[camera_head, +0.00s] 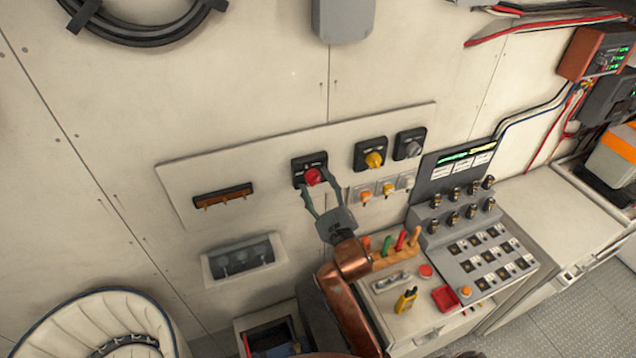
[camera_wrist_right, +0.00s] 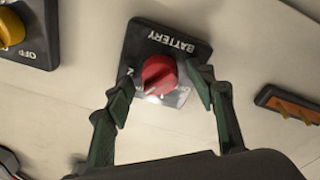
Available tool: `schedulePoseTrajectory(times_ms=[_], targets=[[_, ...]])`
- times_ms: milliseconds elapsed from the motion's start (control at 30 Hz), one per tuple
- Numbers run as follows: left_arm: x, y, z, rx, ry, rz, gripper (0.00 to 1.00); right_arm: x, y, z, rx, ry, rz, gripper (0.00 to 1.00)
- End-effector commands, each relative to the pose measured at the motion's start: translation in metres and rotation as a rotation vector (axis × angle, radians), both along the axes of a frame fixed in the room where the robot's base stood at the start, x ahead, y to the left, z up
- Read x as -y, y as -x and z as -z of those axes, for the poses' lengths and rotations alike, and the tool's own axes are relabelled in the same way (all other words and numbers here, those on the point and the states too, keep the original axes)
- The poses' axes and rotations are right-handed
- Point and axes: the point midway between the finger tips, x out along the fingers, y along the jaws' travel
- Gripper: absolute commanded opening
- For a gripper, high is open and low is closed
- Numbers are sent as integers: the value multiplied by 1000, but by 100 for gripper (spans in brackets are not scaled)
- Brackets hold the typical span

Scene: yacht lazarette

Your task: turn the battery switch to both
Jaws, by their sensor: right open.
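The battery switch is a red knob (camera_head: 313,176) on a black square plate (camera_head: 302,163) fixed to the pale wall panel. In the right wrist view the red knob (camera_wrist_right: 159,75) sits on its plate (camera_wrist_right: 150,45), which reads BATTERY upside down. Its other position labels are partly hidden or too small to read. My right gripper (camera_head: 319,183) is open, with its fingers on either side of the knob; in the right wrist view the fingertips (camera_wrist_right: 160,84) flank it with gaps. My left gripper is not in view.
Yellow (camera_head: 374,159) and grey (camera_head: 413,149) rotary switches sit right of the red one. Small orange switches (camera_head: 366,196) are below them. A brown bar (camera_head: 222,195) is mounted left. A console (camera_head: 480,250) and tools in a wooden rack (camera_head: 395,257) stand lower right.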

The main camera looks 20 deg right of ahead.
Motion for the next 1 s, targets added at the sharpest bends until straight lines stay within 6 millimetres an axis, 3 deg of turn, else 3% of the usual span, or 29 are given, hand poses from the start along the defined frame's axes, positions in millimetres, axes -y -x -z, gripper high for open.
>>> schedulePoseTrajectory(times_ms=[533, 700, 1000], targets=[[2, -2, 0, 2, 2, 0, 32, -4, 97, 13, -1, -2, 2, 51], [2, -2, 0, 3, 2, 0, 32, -5, 112, 14, 1, -1, 0, 51], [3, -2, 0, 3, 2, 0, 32, -6, 117, 14, 3, -1, 0, 51]])
